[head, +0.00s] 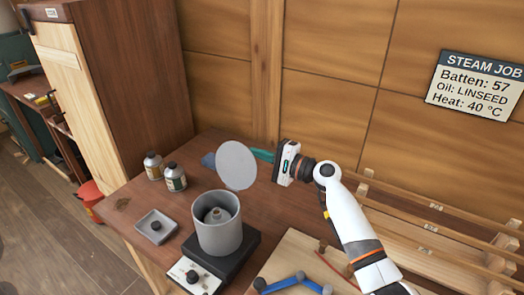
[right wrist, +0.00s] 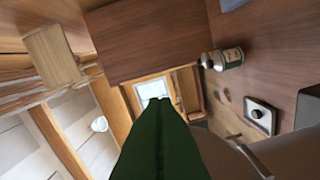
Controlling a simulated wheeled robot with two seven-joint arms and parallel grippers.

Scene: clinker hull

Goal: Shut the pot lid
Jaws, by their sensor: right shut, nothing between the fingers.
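The grey pot (head: 218,232) stands open on a dark base on the bench, with a small knob-like part visible inside. Its round grey lid (head: 237,166) is raised, standing nearly upright above the pot's back rim. My right gripper (head: 262,155) is to the right of the lid, its green fingers pointing left and partly hidden behind the disc. In the right wrist view the fingers (right wrist: 158,105) are together with nothing between them. A grey curved surface, probably the lid (right wrist: 228,150), is close beside them; I cannot tell if they touch. My left gripper is not in view.
Two bottles (head: 175,177) and a small square tray (head: 156,226) stand left of the pot. A control box with a knob (head: 192,277) is in front. A tall cabinet (head: 110,80) rises at back left.

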